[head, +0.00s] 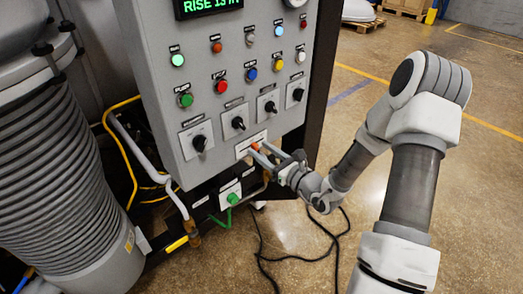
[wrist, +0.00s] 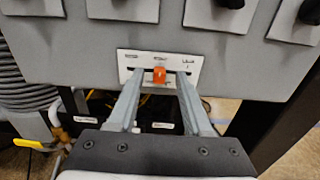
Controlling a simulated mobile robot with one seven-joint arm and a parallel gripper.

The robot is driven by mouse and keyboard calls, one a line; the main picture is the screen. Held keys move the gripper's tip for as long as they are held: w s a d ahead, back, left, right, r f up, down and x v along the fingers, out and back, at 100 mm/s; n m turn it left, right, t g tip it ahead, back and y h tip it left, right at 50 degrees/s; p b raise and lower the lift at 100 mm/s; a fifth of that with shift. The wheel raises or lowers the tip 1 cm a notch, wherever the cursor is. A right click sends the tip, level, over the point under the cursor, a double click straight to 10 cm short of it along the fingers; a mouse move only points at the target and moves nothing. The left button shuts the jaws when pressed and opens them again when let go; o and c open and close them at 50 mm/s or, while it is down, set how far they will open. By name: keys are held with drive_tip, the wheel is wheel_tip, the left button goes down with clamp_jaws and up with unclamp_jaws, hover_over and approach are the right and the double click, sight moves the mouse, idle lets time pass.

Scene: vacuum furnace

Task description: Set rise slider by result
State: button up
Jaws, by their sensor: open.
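The rise slider's orange knob (wrist: 159,75) stands near the middle of its white labelled plate (wrist: 135,59), low on the grey control panel. The knob also shows in the head view (head: 255,146). My gripper (wrist: 158,80) is open, with one finger on each side of the knob and a visible gap to both. In the head view my gripper (head: 263,155) reaches the plate from the lower right and hides part of it. The display (head: 208,6) shows green text starting "RISE"; its top is cut off and the rest is hard to read.
Several black rotary knobs (head: 238,123) sit just above the slider, with coloured buttons and lamps (head: 221,87) higher up. A small box with a green button (head: 232,198) is below. A ribbed grey cylinder (head: 45,175) stands left.

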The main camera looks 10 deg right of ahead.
drive_tip(key=shift+w+a, duration=0.2)
drive_tip(key=shift+w, duration=0.05)
clamp_jaws()
idle(1.4)
